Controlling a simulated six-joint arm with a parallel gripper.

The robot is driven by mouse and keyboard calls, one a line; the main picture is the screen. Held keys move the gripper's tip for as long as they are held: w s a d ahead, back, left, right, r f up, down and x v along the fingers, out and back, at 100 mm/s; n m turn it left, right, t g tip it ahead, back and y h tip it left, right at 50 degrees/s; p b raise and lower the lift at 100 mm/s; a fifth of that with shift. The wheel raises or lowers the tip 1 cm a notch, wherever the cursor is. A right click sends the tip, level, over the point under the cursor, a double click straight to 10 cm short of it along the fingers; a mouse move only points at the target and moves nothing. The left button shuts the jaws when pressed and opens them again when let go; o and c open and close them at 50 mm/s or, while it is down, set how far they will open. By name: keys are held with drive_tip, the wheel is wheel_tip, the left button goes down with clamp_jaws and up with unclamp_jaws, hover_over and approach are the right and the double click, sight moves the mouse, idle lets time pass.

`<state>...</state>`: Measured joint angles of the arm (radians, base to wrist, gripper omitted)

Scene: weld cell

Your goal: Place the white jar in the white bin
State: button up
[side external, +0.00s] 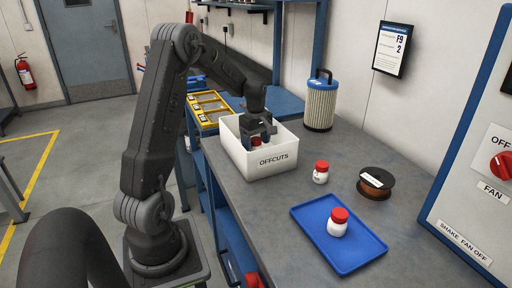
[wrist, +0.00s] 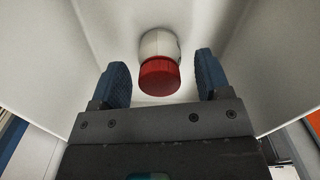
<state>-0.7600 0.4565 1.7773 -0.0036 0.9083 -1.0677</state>
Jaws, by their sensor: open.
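A white jar with a red lid (wrist: 160,76) is inside the white bin (side external: 272,164), which is labelled OFFCUTS. In the wrist view the jar shows beyond and between my fingers, with no finger seen touching it. I cannot tell whether it stands or lies. My gripper (side external: 258,132) is open and reaches down into the bin's mouth. Its two blue finger pads (wrist: 160,72) are apart. In the side view a bit of red lid shows near the fingers. Another white jar with a red lid (side external: 320,176) stands on the bench right of the bin, and one more (side external: 337,228) stands on the blue tray (side external: 365,259).
A dark spool (side external: 376,183) lies on the bench behind the tray. A pleated filter canister with a blue top (side external: 320,104) stands behind the bin. A yellow organiser (side external: 209,106) sits beyond the bin. The bin's walls surround the fingers closely.

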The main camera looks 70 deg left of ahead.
sight(256, 139)
wheel_tip(256, 139, up, 9)
drive_tip(key=shift+r, duration=0.1)
drive_tip(key=shift+d+r, duration=0.15)
drive_tip(key=shift+r, duration=0.15)
drive_tip(key=s+d+r+m+t, duration=0.1)
drive_tip(key=d+r+m, duration=0.15)
drive_tip(key=d, duration=0.35)
drive_tip(key=s+d+r+m+t+y, duration=0.1)
drive_tip(key=d+r+m, duration=0.1)
drive_tip(key=d+m, duration=0.35)
drive_tip(key=s+d+r+m+t, duration=0.1)
drive_tip(key=s+d+r+m, duration=0.1)
drive_tip(key=d, duration=0.5)
drive_tip(key=s+d+f+m+t+h, duration=0.1)
drive_tip(key=s+d+f+m+t, duration=0.1)
drive_tip(key=s+d+m, duration=0.8)
drive_tip(key=d+m, duration=0.1)
drive_tip(key=d, duration=0.1)
drive_tip(key=shift+s+d+t, duration=0.3)
drive_tip(key=shift+s, duration=0.05)
